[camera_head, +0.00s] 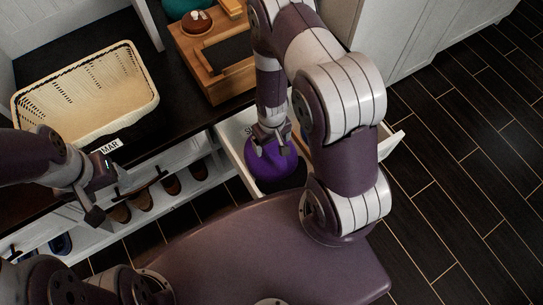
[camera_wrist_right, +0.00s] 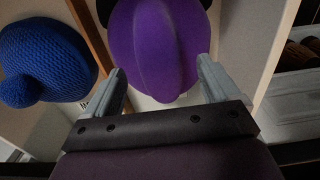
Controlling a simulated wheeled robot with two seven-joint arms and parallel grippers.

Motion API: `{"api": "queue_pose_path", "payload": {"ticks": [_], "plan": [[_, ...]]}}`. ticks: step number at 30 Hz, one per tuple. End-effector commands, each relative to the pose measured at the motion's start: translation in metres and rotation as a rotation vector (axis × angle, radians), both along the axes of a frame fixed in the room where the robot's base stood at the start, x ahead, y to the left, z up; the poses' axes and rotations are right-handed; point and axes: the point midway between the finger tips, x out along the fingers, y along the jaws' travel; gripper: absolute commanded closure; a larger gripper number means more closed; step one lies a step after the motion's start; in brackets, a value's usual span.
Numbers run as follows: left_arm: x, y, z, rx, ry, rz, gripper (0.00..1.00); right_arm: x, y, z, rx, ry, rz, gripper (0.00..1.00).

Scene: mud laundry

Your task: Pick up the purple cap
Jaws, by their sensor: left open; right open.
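The purple cap (camera_head: 270,167) lies in an open white drawer in the head view. In the right wrist view the cap (camera_wrist_right: 157,45) fills the upper middle, just beyond and between the fingers. My right gripper (camera_head: 272,140) points down over the cap, partly covering its upper edge. In its wrist view the right gripper (camera_wrist_right: 161,75) is open, with one finger on each side of the cap's near part; I cannot tell whether they touch it. My left gripper (camera_head: 108,195) is open and empty over the shoe shelf at the left.
A blue knit hat (camera_wrist_right: 42,62) with a pompom sits left of the cap, beyond a wooden divider (camera_wrist_right: 92,42). A cream basket (camera_head: 88,100) and a wooden box (camera_head: 213,62) stand on the dark countertop. Several shoes (camera_head: 142,200) lie on the shelf below.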

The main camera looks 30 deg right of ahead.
Motion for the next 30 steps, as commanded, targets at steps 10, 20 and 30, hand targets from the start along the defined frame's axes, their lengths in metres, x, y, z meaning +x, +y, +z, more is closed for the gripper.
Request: {"api": "queue_pose_path", "payload": {"ticks": [10,20,30], "plan": [[0.0,0.0,-0.016,0.0,0.0,0.0,0.26,0.0,-0.001,-0.032,0.0,0.0,0.0,0.11],[0.0,0.0,-0.016,0.0,0.0,0.0,0.26,0.0,-0.001,-0.032,0.0,0.0,0.0,0.89],[0.0,0.0,-0.004,0.0,0.0,0.0,0.26,0.001,-0.001,-0.009,0.0,-0.003,0.0,0.89]]}}
